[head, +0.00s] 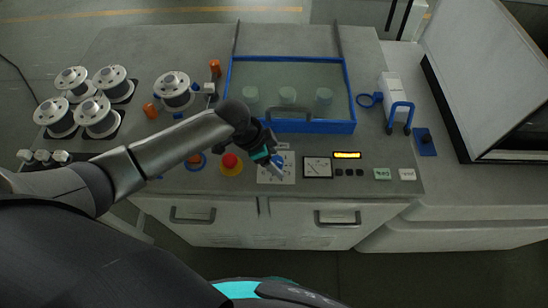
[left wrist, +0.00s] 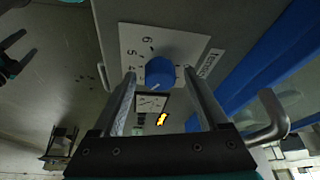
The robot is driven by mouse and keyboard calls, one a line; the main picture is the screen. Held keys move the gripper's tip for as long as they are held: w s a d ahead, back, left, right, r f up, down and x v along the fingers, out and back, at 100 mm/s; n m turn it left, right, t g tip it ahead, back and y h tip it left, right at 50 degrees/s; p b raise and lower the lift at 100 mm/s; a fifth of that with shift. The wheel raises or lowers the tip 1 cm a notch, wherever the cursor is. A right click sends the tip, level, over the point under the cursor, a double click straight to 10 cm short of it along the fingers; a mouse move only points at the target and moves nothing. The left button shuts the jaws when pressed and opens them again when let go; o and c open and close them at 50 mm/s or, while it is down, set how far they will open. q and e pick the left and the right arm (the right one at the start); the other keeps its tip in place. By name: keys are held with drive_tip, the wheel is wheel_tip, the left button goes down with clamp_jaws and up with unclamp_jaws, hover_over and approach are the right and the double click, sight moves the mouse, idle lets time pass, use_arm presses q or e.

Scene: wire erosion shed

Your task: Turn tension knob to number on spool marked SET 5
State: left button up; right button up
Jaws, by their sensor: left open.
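The blue tension knob (left wrist: 160,72) sits on a white dial plate (left wrist: 185,43). In the left wrist view the numbers 6, 5 and 4 show beside it. A pale mark on the knob faces the lower side, away from these numbers; the number there is hidden. My left gripper (left wrist: 159,78) is open, its fingers on either side of the knob; I cannot tell whether they touch it. In the head view my left gripper (head: 270,160) partly covers the knob and the plate (head: 288,178). Several white spools (head: 172,88) stand at the left; no SET 5 mark is legible.
A red stop button on a yellow base (head: 231,163) is just left of the plate. A meter (head: 317,167) and a lit yellow display (head: 347,155) are to the right. A blue-framed lid (head: 294,127) with a grey handle lies behind. My right gripper does not show clearly.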

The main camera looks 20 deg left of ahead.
use_arm(q)
drive_tip(key=shift+c, duration=0.4)
clamp_jaws()
idle(0.4)
drive_tip(key=m+b, duration=0.1)
drive_tip(key=m, duration=0.1)
drive_tip(key=m+g+b, duration=0.1)
drive_tip(key=m, duration=0.1)
drive_tip(key=shift+w+f+g+h, duration=0.1)
drive_tip(key=shift+w+g+h, duration=0.05)
drive_tip(key=shift+g+h, duration=0.15)
drive_tip(key=m+g+b, duration=0.1)
drive_tip(key=m+b, duration=0.1)
drive_tip(key=m, duration=0.2)
drive_tip(key=shift+w, duration=0.1)
drive_tip(key=m+g+b, duration=0.1)
drive_tip(key=m+b, duration=0.2)
drive_tip(key=m, duration=0.1)
drive_tip(key=shift+w+g, duration=0.1)
drive_tip(key=shift+g, duration=0.3)
drive_tip(key=shift+m+g+y+b, duration=0.5)
drive_tip(key=shift+m+y+b, duration=0.3)
drive_tip(key=shift+m, duration=1)
